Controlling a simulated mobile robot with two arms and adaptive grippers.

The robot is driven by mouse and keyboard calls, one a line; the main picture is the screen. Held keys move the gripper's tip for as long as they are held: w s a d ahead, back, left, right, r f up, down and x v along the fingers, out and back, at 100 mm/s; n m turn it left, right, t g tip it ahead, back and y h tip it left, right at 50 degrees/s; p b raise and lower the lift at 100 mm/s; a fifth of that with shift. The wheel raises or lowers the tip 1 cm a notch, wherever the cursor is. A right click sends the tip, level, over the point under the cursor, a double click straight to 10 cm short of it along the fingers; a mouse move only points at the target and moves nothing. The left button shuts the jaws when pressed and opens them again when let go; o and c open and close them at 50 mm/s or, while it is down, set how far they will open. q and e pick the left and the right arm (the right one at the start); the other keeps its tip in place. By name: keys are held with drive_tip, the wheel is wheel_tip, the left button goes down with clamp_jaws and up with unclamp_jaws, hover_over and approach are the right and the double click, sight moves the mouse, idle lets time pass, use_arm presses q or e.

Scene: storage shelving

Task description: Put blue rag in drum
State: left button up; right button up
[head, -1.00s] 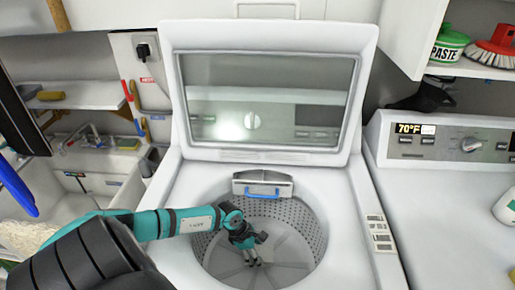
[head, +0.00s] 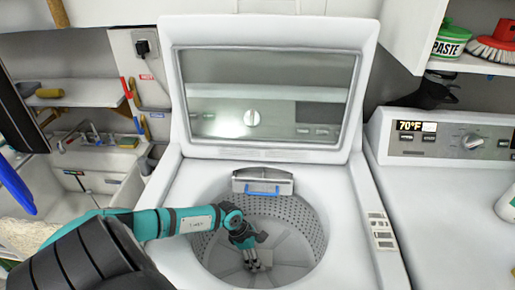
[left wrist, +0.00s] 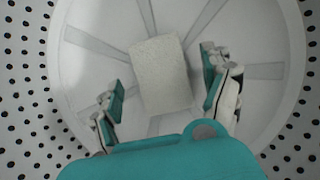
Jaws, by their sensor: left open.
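My left gripper (head: 256,264) reaches down into the open washer's drum (head: 308,230). In the left wrist view its two fingers (left wrist: 165,82) stand apart, open, with perforated drum wall around them. A pale, whitish, textured rectangular piece (left wrist: 163,70) shows between and beyond the fingers, over the drum's ribbed floor. I cannot tell whether it is cloth, or whether it touches the fingers. It looks white, not blue. A long blue item (head: 14,186) is at the far left edge of the head view; I cannot tell whether it is a rag. My right gripper is not in view.
The washer's lid (head: 265,95) stands open behind the drum. A dispenser with a blue handle (head: 262,190) sits at the drum's back rim. A second machine (head: 450,180) stands at right, a sink (head: 95,165) at left, and a shelf with a paste tub (head: 451,40) at upper right.

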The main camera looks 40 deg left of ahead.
use_arm(q)
drive_tip(key=shift+r, duration=0.15)
drive_tip(key=shift+p+v, duration=0.65)
drive_tip(key=shift+v, duration=0.15)
drive_tip(key=b+v, duration=0.1)
drive_tip(key=v, duration=1)
drive_tip(key=shift+d+r, duration=0.15)
drive_tip(key=shift+r, duration=0.05)
drive_tip(key=shift+w, duration=0.15)
